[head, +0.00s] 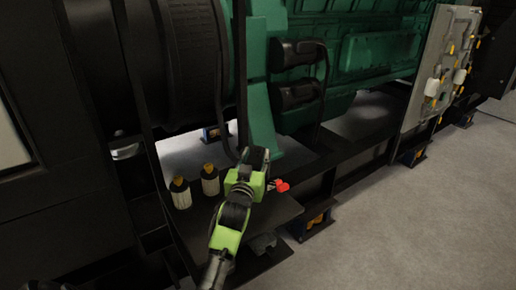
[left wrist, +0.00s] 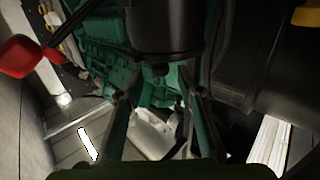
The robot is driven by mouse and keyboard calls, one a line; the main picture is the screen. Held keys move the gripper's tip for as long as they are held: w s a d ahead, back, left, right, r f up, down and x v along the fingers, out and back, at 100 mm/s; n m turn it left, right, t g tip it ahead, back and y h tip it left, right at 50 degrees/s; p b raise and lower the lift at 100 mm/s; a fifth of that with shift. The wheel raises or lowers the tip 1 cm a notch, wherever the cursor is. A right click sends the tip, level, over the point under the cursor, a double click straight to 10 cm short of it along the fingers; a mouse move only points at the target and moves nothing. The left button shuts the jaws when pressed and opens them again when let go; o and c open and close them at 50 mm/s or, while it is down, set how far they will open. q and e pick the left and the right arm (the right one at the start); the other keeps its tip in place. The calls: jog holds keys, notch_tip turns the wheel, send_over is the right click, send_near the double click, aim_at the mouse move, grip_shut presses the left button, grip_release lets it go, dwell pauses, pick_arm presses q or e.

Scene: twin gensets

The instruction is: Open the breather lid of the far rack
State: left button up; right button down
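My left gripper (head: 262,160) is above the dark shelf (head: 270,215) in front of the green engine (head: 375,50). In the left wrist view its two fingers (left wrist: 163,80) stand apart with nothing held between them. A black cylindrical part (left wrist: 165,25) is beyond the fingertips; I cannot tell whether it touches them. A small red part (head: 282,186) is just right of the gripper, and a red part with a dark stem (left wrist: 16,57) shows at the left of the wrist view. I cannot make out for certain which part is the breather lid. My right gripper is not in view.
Two bottles with yellowish tops (head: 180,193) (head: 210,180) stand left of the gripper. Two black cylindrical units with hoses (head: 297,95) (head: 296,53) are on the engine. A grey panel with yellow fittings (head: 438,70) stands at the right. The floor (head: 410,230) at lower right is clear.

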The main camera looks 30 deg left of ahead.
aim_at(257, 151)
pick_arm(q)
jog(key=shift+x, duration=2.1)
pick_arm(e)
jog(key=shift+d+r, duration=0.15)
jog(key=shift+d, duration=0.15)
